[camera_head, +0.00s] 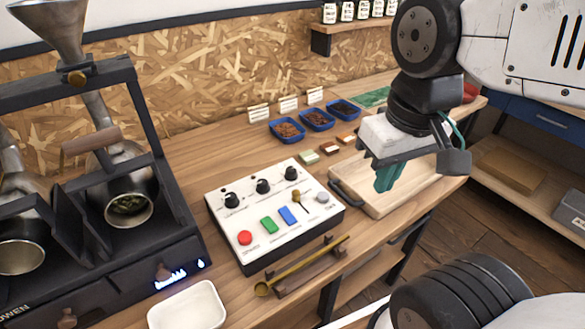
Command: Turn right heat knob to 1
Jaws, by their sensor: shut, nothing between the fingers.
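The dark roaster (100,264) stands at the left with two drums. On its lower front, a small brown right knob (162,272) sits beside a row of blue flames, and a left knob (67,318) is near the bottom edge. The knob settings are too small to read. A white control box (262,215) to the right has three black knobs (262,186) in a row; their labels are not legible. My gripper (384,186), with teal fingers, is shut and empty, pointing down above the wooden tray, well right of the roaster and apart from all knobs.
A wooden tray (440,176) lies below my gripper. A brass scoop (310,262) rests on a wooden stand at the bench front. A white dish (188,306) sits before the roaster. Blue bean trays (318,120) stand at the back. A glowing blue drop mark is right of the flames.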

